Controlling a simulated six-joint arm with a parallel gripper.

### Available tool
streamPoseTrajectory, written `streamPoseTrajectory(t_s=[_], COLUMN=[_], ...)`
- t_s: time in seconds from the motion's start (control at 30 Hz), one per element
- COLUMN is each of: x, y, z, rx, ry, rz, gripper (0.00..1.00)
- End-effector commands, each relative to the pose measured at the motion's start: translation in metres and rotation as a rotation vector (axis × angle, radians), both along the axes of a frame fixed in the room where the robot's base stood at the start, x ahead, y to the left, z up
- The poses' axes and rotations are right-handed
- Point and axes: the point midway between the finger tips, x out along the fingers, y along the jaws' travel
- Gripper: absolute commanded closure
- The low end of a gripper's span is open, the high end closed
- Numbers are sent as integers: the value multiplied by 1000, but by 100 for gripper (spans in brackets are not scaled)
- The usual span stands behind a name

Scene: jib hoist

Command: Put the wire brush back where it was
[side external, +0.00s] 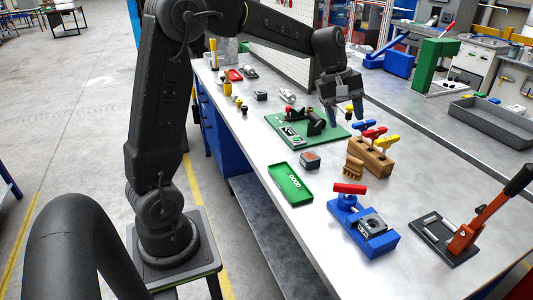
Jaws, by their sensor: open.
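My gripper (345,110) is open, pointing down above the bench, near the right edge of the green board (338,133). Nothing shows clearly held between its fingers. I cannot pick out the wire brush with certainty. A small tan, ridged piece (354,169) lies against the left end of a wooden block (371,157); it is too small to tell if it is the brush. The block carries several T-handled tools in blue, red and yellow. The green board carries a dark mechanism (313,122), partly close to my gripper.
A green tray (290,183) with small light parts and a dark box (310,161) stand in front of the board. A blue vise (362,228) and a red-handled lever press (466,238) stand at the right. Small tools (229,87) stand at the far left end.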

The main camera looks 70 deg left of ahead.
Motion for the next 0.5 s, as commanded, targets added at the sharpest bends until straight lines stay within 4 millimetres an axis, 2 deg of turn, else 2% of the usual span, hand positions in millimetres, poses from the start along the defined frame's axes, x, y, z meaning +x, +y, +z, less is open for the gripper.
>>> streamPoseTrajectory(t_s=[0.03,0.1,0.23,0.4,0.5], x=[-22,-51,-106,-176,-207], y=[-16,-33,-59,-80,-86], z=[14,25,37,32,23], rx=[52,124,261,439,528], ry=[-41,-92,-182,-289,-336], rz=[-94,-223,-463,-765,-912], gripper=[43,43,43,43,43])
